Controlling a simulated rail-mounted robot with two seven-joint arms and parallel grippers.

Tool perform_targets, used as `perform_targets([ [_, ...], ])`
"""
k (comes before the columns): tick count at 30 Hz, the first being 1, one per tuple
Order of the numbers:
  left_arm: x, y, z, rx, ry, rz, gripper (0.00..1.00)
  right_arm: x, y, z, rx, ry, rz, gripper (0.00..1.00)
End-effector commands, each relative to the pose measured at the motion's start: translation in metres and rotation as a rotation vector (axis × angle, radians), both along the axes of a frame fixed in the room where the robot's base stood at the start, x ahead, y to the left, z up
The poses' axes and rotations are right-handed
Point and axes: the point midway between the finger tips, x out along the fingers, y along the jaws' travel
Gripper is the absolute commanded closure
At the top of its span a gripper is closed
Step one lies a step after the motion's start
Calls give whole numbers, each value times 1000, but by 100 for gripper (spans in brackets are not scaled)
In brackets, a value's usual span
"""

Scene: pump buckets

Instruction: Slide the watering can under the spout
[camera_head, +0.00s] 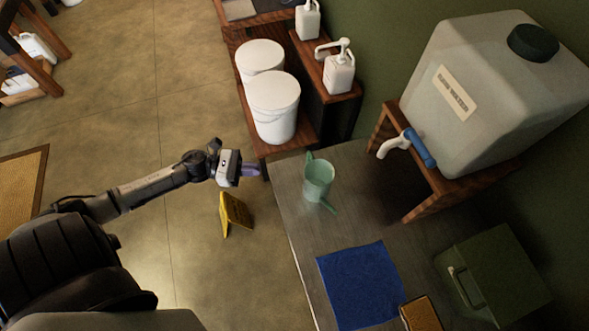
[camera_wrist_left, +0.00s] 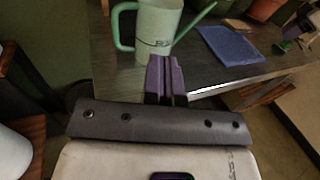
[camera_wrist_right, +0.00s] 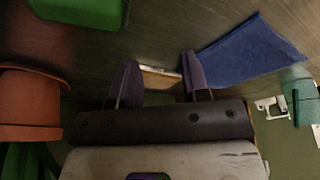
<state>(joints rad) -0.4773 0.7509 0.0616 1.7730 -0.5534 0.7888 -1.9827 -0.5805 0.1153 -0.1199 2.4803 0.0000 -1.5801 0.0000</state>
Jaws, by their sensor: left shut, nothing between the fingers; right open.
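The pale green watering can (camera_head: 318,180) stands upright on the grey bench (camera_head: 345,235), its thin spout pointing toward the blue cloth. The white spout (camera_head: 392,148) with a blue handle (camera_head: 420,148) juts from the large container, to the right of the can. My left gripper (camera_head: 250,170) is shut and empty, left of the can and apart from it. In the left wrist view, the can (camera_wrist_left: 157,28) is beyond the shut fingers (camera_wrist_left: 166,80), its handle on the left. My right gripper (camera_wrist_right: 158,75) is open and empty, seen only in its own wrist view.
The large translucent container (camera_head: 480,90) sits on a wooden stand (camera_head: 430,200). A blue cloth (camera_head: 360,285), a sponge-like block (camera_head: 420,314) and a green box (camera_head: 495,275) lie nearer. White buckets (camera_head: 273,105) stand behind. A terracotta pot (camera_wrist_right: 30,105) is beside my right gripper.

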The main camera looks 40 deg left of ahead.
Motion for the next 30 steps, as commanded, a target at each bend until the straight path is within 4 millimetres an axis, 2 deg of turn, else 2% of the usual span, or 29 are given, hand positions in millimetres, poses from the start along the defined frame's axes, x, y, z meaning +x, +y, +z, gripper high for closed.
perform_targets([
  [6, 29, -32, 2, -2, -2, -1, 100, 0, 0, 4, 0, 0, 0, 57],
  [15, 62, -68, 3, -3, -1, 1, 100, 0, -1, 10, -5, 0, 4, 57],
  [21, 74, -81, 1, -2, 1, 1, 100, 0, -3, 13, -9, 1, 5, 57],
  [30, 78, -87, 0, -2, 2, 2, 100, 0, -2, 14, -8, 0, 6, 57],
])
